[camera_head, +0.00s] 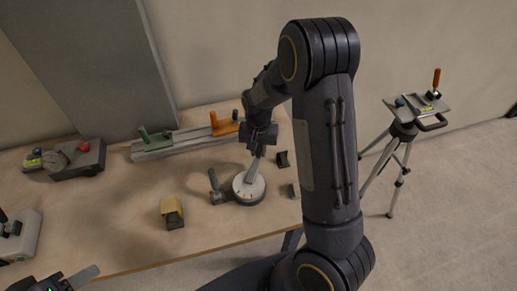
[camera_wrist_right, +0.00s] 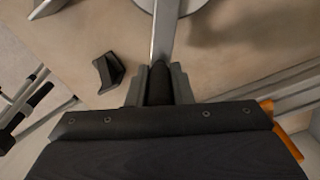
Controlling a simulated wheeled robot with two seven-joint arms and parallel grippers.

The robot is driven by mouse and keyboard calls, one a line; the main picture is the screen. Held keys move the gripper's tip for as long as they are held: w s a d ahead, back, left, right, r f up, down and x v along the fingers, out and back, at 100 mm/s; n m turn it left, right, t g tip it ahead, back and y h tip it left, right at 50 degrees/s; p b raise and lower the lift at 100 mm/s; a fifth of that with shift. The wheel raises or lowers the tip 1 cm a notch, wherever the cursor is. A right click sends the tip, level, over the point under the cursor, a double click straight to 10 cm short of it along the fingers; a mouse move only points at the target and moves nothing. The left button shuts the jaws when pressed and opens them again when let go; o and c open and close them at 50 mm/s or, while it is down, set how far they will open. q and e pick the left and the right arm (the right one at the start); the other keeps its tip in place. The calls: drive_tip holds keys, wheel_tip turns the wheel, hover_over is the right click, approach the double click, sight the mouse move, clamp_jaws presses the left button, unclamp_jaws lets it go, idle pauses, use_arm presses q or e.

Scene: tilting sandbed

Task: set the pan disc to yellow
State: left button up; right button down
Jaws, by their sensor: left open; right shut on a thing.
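A round white disc (camera_head: 243,194) with a dark rim stands on the table; I take it to be the pan disc. A grey lever (camera_head: 254,168) rises from it, tilted, and a dark clamp handle (camera_head: 214,184) stands at its left. My right gripper (camera_head: 262,140) is shut on the lever's dark upper end. The right wrist view shows the lever (camera_wrist_right: 165,38) running from the jaws (camera_wrist_right: 160,88) to the disc (camera_wrist_right: 183,4) at the top edge. No yellow mark can be made out on the disc. My left gripper (camera_head: 78,279) is open, partly cut off at bottom left.
A grey rail with green and orange brackets (camera_head: 180,141) lies behind. A grey device (camera_head: 78,158) stands at left. A tripod with a tray (camera_head: 418,106) stands right of the table.

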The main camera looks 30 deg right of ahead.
drive_tip(key=shift+w, duration=0.1)
drive_tip(key=shift+w+a+n+b, duration=0.45)
drive_tip(key=shift+a+n, duration=0.2)
drive_tip(key=shift+n, duration=0.25)
drive_tip(key=shift+w+a+n+b, duration=0.4)
drive_tip(key=shift+a+n, duration=0.2)
drive_tip(key=shift+n, duration=0.3)
drive_tip(key=shift+w+a+n+b, duration=0.3)
drive_tip(key=shift+a+n, duration=0.35)
drive_tip(key=shift+n, duration=0.15)
drive_tip(key=shift+w+a+n+b, duration=0.15)
drive_tip(key=shift+w+a+n, duration=0.1)
drive_tip(key=shift+a+n, duration=0.5)
drive_tip(key=shift+d, duration=0.1)
drive_tip(key=c, duration=1.3)
unclamp_jaws()
drive_tip(key=shift+r, duration=0.15)
wheel_tip(320, 180, up, 8)
drive_tip(key=shift+f+b, duration=0.2)
drive_tip(key=shift+b, duration=0.15)
